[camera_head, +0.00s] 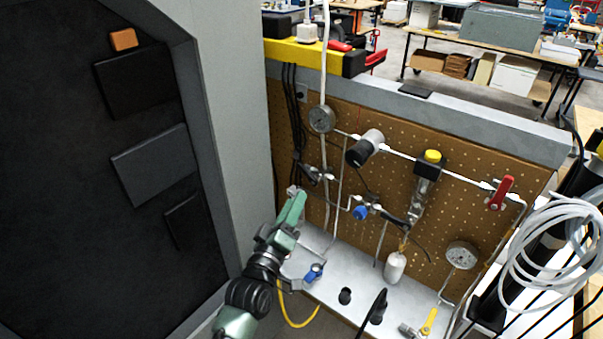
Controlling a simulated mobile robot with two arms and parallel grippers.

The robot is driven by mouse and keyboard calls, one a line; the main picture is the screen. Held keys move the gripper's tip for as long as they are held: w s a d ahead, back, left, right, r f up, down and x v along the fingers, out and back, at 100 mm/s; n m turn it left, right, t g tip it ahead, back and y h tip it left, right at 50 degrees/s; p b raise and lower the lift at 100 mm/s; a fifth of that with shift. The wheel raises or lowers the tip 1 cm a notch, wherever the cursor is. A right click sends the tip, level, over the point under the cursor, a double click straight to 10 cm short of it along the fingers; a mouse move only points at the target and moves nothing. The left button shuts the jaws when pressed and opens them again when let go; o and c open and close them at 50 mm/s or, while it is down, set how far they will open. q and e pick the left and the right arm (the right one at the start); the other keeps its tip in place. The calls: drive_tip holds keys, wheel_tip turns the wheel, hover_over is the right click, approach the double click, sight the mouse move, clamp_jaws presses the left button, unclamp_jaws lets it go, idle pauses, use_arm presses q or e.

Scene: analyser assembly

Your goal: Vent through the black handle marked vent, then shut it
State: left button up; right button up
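A brown perforated panel (400,150) carries tubing and valves above a white ledge (330,275). One small black handle (308,173) sits on a fitting at the panel's left, below a round gauge (321,118). Another black handle (393,218) sits near the middle, beside a blue knob (360,213). I cannot read a vent marking on either. My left gripper (297,193) is at the panel's left, just below the left black handle in the picture. Its fingers are too small to tell open from shut, and contact is unclear. My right gripper is not in view.
A red-handled valve (501,192), a yellow-capped regulator (432,157) and a second gauge (461,255) are on the panel's right. A blue-handled valve (314,272) is by my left arm. Coiled white tubing (545,250) is at right. A grey cabinet wall (235,110) bounds the left.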

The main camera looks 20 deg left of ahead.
sight(303, 172)
use_arm(q)
drive_tip(key=shift+n+t+y, duration=0.3)
drive_tip(key=shift+n+t, duration=0.1)
drive_tip(key=shift+n, duration=0.1)
drive_tip(key=x, duration=0.3)
drive_tip(key=p+x, duration=0.1)
drive_tip(key=x, duration=0.1)
drive_tip(key=r+p+x, duration=0.1)
drive_tip(key=x, duration=0.2)
drive_tip(key=shift+w+a+r, duration=0.15)
drive_tip(key=shift+w+a, duration=0.05)
drive_tip(key=shift+a, duration=0.1)
clamp_jaws()
